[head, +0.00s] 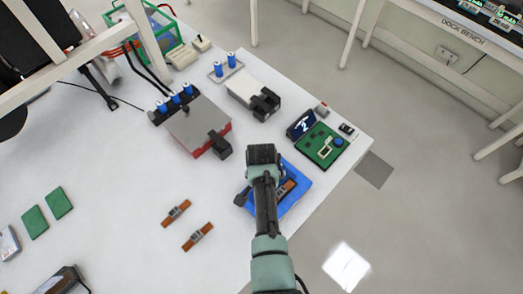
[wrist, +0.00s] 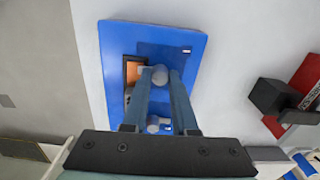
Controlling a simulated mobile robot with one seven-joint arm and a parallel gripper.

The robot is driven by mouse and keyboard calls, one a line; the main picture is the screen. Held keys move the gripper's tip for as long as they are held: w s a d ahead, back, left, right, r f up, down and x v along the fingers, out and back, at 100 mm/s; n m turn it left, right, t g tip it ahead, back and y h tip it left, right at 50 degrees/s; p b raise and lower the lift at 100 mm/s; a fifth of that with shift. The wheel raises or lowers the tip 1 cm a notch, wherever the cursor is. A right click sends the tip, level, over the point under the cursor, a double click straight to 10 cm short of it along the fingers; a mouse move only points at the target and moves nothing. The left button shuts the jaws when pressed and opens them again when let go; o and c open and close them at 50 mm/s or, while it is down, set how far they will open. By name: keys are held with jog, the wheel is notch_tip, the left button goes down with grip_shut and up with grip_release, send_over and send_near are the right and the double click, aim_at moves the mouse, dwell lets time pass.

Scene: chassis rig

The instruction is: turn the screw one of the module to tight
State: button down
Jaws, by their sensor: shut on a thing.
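The blue plate (wrist: 188,45) lies flat on the table and fills the middle of the wrist view; in the head view it shows partly under my arm (head: 299,181). An orange-brown module (wrist: 133,72) sits in it, partly hidden by my fingers. My gripper (wrist: 160,82) points down over the plate, its two fingers shut on a grey round screw head (wrist: 160,72) beside the module. A second grey screw head (wrist: 153,122) shows between the fingers, nearer the palm. Which screw is number one, and how tight either is, I cannot tell.
A green board (head: 319,147) with a small display lies beyond the plate, near the table edge. A grey-and-red box (head: 196,125) with a black clamp stands to the left. Two brown modules (head: 176,212) (head: 198,236) lie on the white table, with bare surface around them.

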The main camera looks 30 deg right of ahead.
jog(key=shift+w+r, duration=0.1)
dwell(0.5)
jog(key=c, duration=0.7)
grip_release()
notch_tip(320, 180, up, 13)
jog(key=b, duration=0.1)
